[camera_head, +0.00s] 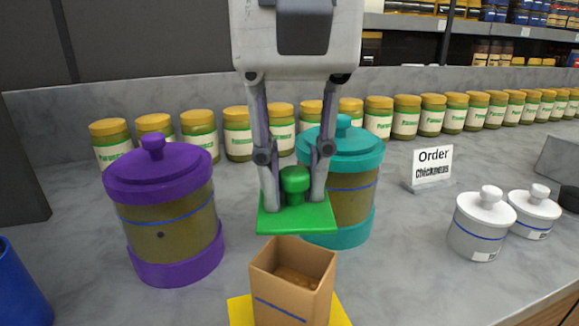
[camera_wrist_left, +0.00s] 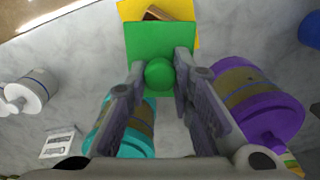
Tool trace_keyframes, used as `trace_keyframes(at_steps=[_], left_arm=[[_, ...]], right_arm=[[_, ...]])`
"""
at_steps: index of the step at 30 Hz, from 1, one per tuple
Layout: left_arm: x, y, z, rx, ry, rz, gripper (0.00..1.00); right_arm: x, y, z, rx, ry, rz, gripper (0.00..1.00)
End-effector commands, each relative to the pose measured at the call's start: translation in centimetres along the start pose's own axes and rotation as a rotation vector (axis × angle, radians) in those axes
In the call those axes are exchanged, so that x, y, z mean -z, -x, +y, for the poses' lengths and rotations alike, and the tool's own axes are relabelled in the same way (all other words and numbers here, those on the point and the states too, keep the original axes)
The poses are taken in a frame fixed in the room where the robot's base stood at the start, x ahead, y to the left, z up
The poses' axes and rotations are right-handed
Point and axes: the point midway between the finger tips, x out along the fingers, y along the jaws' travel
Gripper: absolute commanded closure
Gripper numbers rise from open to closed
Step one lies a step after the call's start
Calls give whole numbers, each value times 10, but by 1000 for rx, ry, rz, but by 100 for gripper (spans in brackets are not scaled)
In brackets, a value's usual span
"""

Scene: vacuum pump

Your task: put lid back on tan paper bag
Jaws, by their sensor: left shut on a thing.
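My left gripper (camera_head: 293,190) is shut on the round knob of a green square lid (camera_head: 297,217) and holds it in the air, roughly level. The lid also shows in the left wrist view (camera_wrist_left: 160,40), with the gripper fingers (camera_wrist_left: 160,74) on either side of its knob. The tan paper bag (camera_head: 293,290) stands upright and open below the lid in the head view, with brown contents inside and a blue line around it. The lid is apart from the bag. In the wrist view the lid hides most of the bag. My right gripper is not in view.
The bag stands on a yellow square (camera_head: 240,310). A purple-lidded jar (camera_head: 165,225) is at left and a teal-lidded jar (camera_head: 352,190) stands behind the lid. White lidded pots (camera_head: 483,225) and an order sign (camera_head: 432,166) are at right. Several jars (camera_head: 405,117) line the back. A blue container (camera_head: 20,290) is front left.

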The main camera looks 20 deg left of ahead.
Motion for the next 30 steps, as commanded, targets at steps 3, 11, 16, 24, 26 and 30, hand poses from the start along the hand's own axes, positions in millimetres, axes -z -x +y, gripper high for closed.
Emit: trace_keyframes(at_steps=[3,11,16,24,26,30], left_arm=[[0,-13,-1,2,1,-1,91],[0,-45,0,1,3,-1,91],[0,-56,0,0,3,-1,91],[0,-60,0,0,4,0,91],[0,-60,0,0,4,0,91],[0,-60,0,0,4,0,91]], right_arm=[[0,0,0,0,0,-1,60],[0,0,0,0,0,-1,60],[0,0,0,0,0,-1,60],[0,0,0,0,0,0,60],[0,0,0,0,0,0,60],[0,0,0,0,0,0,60]])
